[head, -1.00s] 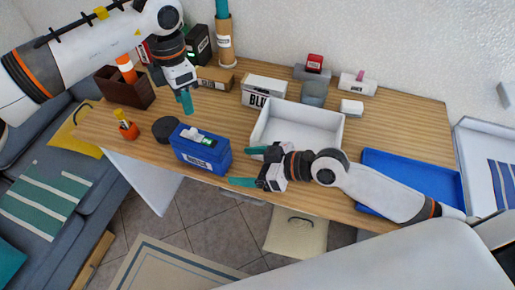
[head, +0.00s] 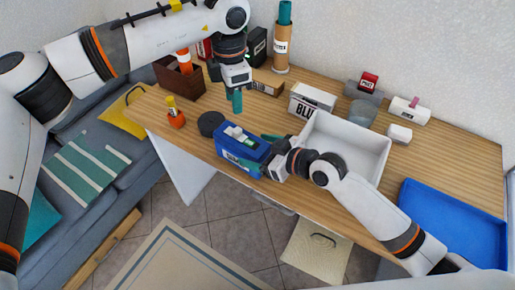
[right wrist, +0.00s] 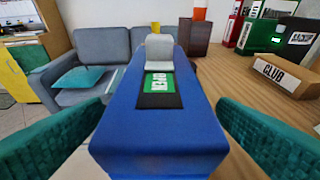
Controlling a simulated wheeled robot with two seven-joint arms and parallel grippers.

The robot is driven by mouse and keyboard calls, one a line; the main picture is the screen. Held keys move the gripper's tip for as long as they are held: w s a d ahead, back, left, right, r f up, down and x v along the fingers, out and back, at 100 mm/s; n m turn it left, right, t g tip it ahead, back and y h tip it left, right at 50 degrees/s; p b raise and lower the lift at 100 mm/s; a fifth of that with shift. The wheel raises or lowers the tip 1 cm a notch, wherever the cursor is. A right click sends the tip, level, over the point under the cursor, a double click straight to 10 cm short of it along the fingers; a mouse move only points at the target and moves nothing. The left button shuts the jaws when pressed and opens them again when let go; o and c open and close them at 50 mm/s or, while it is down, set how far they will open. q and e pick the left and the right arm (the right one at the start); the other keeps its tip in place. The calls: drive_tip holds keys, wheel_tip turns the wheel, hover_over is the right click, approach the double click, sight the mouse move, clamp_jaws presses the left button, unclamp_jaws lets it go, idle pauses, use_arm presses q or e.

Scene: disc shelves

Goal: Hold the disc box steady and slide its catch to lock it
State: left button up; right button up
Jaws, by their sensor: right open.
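The blue disc box (head: 226,152) stands near the table's front edge. In the right wrist view the box (right wrist: 158,130) fills the middle, with a green label that seems to read OPEN (right wrist: 159,83) and a pale grey-white catch (right wrist: 159,53) at the far side of it. My right gripper (head: 266,154) is open at the box's right end; its teal fingers lie on either side of the box in the right wrist view, with gaps showing. My left gripper (head: 237,101) points down behind and above the box, apart from it; its finger opening cannot be made out.
A black round object (head: 210,123) lies just left of the box. A white open bin (head: 375,175) stands to the right, close to my right arm, and a blue tray (head: 453,220) beyond it. Several small boxes line the back.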

drive_tip(key=shift+w+a+f, duration=0.1)
drive_tip(key=shift+w+a, duration=0.15)
drive_tip(key=shift+a, duration=0.05)
drive_tip(key=shift+c, duration=0.2)
